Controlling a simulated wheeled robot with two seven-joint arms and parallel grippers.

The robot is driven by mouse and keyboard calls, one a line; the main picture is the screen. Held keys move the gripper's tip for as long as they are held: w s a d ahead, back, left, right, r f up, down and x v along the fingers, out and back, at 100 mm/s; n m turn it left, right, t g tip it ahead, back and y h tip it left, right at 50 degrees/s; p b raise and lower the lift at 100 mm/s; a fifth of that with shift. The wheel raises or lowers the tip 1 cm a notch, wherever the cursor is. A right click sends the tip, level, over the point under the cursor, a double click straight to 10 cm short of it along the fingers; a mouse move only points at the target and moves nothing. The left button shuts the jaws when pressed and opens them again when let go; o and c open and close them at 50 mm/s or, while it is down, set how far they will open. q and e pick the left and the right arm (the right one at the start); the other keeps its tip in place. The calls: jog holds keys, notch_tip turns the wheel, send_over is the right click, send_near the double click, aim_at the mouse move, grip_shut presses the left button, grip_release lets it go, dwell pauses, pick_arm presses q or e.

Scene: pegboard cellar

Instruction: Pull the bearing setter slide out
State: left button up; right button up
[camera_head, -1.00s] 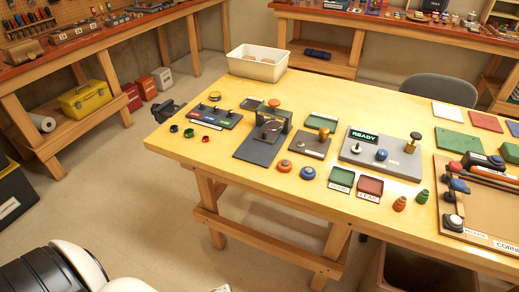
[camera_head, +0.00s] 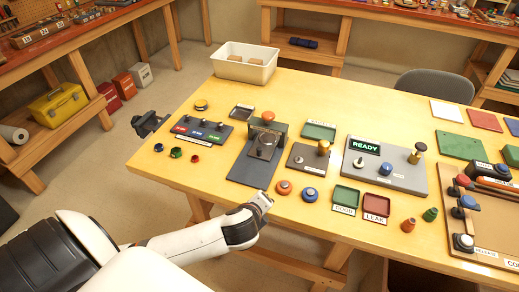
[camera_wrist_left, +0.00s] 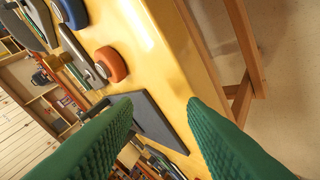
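The bearing setter is the dark device with an upright block (camera_head: 270,129) and a flat dark grey plate (camera_head: 246,168) reaching toward the table's front edge. A round metal piece sits in front of the block, and an orange knob (camera_head: 268,117) tops it. My left gripper (camera_head: 262,198) is just in front of the plate's near right corner, at the table edge. In the left wrist view its green ribbed fingers (camera_wrist_left: 160,104) are apart and empty, with the dark plate (camera_wrist_left: 160,122) beyond and between them. Contact with the plate is not visible. My right gripper is not in view.
An orange button (camera_head: 284,187) and a blue button (camera_head: 309,195) stand close to the right of my left gripper. A small plate with a brass knob (camera_head: 323,147) and a grey READY panel (camera_head: 400,174) lie further right. Small coloured rings (camera_head: 176,153) lie left.

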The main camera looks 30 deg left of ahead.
aim_at(259, 151)
pick_arm(q)
jog(key=w+a+r+m+t, duration=0.1)
jog(key=w+a+m, duration=0.1)
jog(key=m, duration=0.1)
jog(key=w+a+r+m+t+y, duration=0.1)
jog(key=w+a+m, duration=0.1)
jog(key=w+m, duration=0.1)
jog(key=w+a+r+m+t, duration=0.1)
jog(key=w+a+m, duration=0.2)
jog(key=m, duration=0.1)
jog(key=shift+w+r+m+y, duration=0.15)
jog(key=shift+r+m+y, duration=0.15)
jog(key=shift+y, duration=0.1)
jog(key=x, duration=1.1)
jog(key=shift+w, duration=0.25)
jog(key=shift+c, duration=0.4)
grip_shut()
